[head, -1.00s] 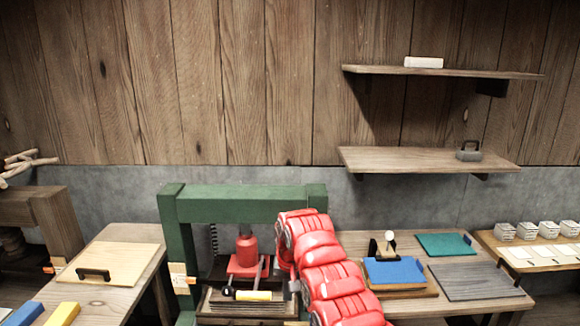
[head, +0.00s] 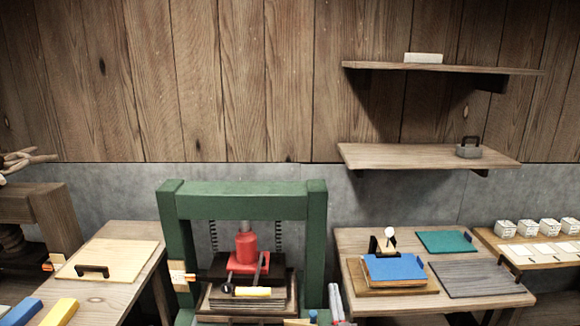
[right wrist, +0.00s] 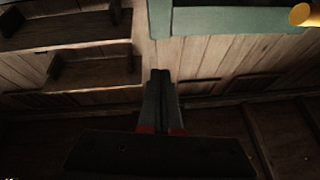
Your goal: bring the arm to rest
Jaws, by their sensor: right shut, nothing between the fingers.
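My right gripper (head: 336,288) shows at the bottom edge of the head view, just right of the green press frame's right post. In the right wrist view its two grey fingers (right wrist: 160,74) are together and empty. The rest of my right arm is mostly out of the head view. My left gripper is not in view.
The green press (head: 245,200) with its red jack (head: 246,250) stands centre. A right table (head: 385,304) bears a blue block (head: 394,269) and boards. A left table (head: 125,232) bears a handled board (head: 115,258). Two wall shelves (head: 400,158) hang upper right.

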